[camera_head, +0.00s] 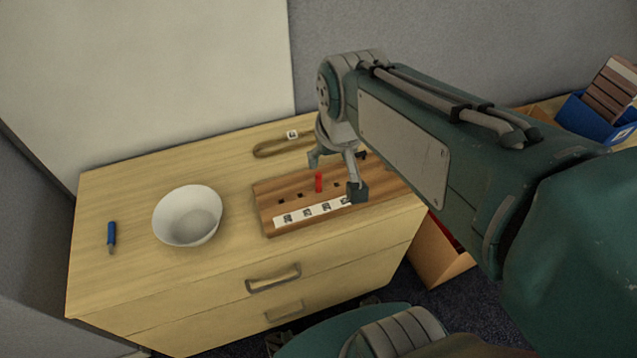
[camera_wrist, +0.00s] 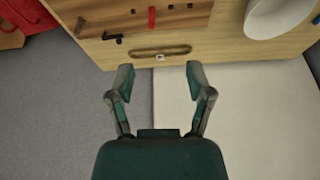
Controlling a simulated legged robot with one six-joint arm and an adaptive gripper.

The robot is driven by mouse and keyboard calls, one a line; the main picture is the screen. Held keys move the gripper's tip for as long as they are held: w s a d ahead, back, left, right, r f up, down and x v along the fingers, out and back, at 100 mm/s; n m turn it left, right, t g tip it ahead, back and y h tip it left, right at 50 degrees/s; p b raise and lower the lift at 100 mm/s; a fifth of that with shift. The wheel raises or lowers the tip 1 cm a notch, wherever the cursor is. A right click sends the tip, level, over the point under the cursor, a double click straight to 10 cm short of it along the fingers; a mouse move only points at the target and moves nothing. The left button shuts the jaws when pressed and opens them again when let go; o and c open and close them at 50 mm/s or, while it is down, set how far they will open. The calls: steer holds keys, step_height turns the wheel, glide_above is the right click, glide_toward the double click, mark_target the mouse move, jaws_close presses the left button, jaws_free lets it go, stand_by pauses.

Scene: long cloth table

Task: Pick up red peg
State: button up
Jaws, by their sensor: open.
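The red peg (camera_head: 319,182) stands upright in a hole of the brown wooden board (camera_head: 265,197) on the dresser top. In the wrist view the red peg (camera_wrist: 152,17) shows near the top edge, beyond the fingertips. My gripper (camera_head: 335,176) is open and empty, with its two fingers near the peg in the head view. In the wrist view my gripper (camera_wrist: 159,80) has its fingers wide apart, with nothing between them, and the peg lies clear of them.
A white bowl (camera_head: 187,216) and a blue-handled tool (camera_head: 112,237) are on the left of the dresser top (camera_head: 115,185). A brown strap-like loop (camera_head: 268,149) lies behind the board. A small dark item (camera_wrist: 113,38) lies beside the board. A blue bin (camera_head: 590,121) stands at far right.

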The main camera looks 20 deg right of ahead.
steer(key=w+d+f+g, duration=0.1)
steer(key=w+f+g, duration=0.1)
steer(key=w+f, duration=0.5)
steer(key=m+g, duration=0.1)
steer(key=g, duration=0.1)
glide_above(319, 175)
steer(key=f, duration=0.4)
steer(key=w+f, duration=0.1)
steer(key=f, duration=0.1)
steer(key=shift+d, duration=0.1)
step_height(319, 175, down, 6)
steer(key=shift+s+r, duration=0.1)
steer(key=f, duration=0.5)
steer(key=shift+s+f, duration=0.15)
steer(key=shift+s, duration=0.15)
steer(key=shift+c, duration=0.4)
jaws_close()
